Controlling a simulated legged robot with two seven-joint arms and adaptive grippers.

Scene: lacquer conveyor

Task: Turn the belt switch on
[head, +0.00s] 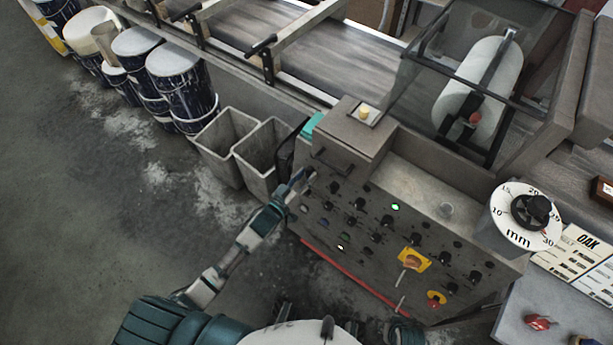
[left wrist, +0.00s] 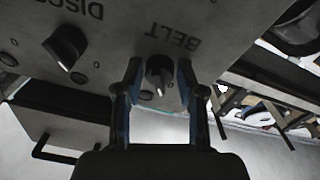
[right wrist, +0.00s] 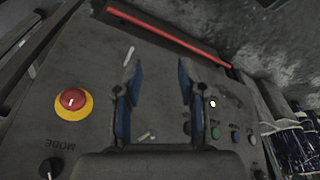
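The belt switch (left wrist: 160,74) is a dark round knob with a pale pointer mark, beside the printed word BELT in the left wrist view. My left gripper (left wrist: 160,72) is open, with one blue-lined finger on each side of the knob; I cannot tell whether either touches it. In the head view my left gripper (head: 300,182) is at the upper left corner of the control panel (head: 352,262) and covers the switch. My right gripper (right wrist: 160,78) is open and empty, facing the panel in the right wrist view.
The panel carries several other knobs, a lit green light (head: 395,206) and a red stop button on yellow (right wrist: 73,100). A DISC-labelled knob (left wrist: 66,46) is close to the belt switch. Grey bins (head: 226,143) stand left of the panel; the conveyor (head: 310,58) runs behind.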

